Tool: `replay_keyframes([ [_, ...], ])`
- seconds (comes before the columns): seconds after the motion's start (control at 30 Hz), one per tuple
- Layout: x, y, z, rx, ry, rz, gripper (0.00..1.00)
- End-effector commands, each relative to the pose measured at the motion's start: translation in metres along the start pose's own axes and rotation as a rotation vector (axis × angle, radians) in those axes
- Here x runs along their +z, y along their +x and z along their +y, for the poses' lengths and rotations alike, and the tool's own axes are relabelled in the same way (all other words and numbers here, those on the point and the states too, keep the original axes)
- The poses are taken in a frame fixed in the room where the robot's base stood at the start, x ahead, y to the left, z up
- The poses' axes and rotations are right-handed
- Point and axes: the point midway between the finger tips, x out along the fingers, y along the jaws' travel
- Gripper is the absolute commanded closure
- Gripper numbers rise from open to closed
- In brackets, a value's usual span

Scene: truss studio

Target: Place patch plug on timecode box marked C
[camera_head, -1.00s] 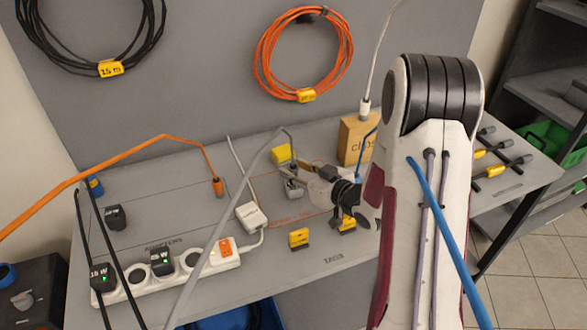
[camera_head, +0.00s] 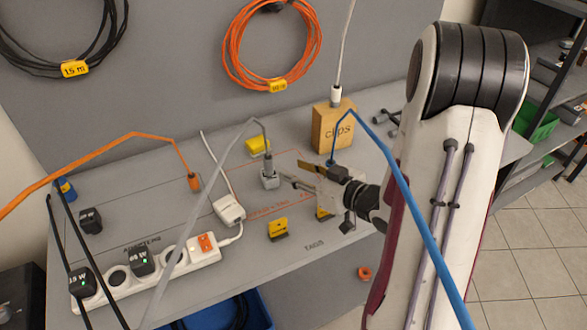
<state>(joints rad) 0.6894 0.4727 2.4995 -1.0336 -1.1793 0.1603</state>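A grey plug (camera_head: 268,162) on a grey cable stands upright on a small grey box (camera_head: 270,181) at the middle of the table. It appears seated on the box's top. I cannot read a letter C on the box. My gripper (camera_head: 294,172) is just right of the box, pointing left, with its fingers spread and nothing visible between them. It looks clear of the plug. Other cable ends in view are an orange one (camera_head: 194,182) standing on the table to the left and a blue one (camera_head: 332,161) behind my gripper.
A cardboard clips box (camera_head: 333,130) with a white cable end (camera_head: 336,95) stands behind. A power strip (camera_head: 150,275) with adapters lies front left, a white adapter (camera_head: 229,209) beside it. Yellow tags (camera_head: 278,228) lie near the front. An orange ring (camera_head: 364,274) shows below the table edge.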

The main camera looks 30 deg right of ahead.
Motion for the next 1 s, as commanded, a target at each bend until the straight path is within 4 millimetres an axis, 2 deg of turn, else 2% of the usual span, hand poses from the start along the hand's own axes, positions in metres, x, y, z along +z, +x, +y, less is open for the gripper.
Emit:
replay_keyframes([
  [0.63,-0.001,0.000,0.000,0.003,-0.004,-0.002,0.67],
  [1.0,-0.015,0.000,0.010,0.094,-0.088,-0.110,0.67],
])
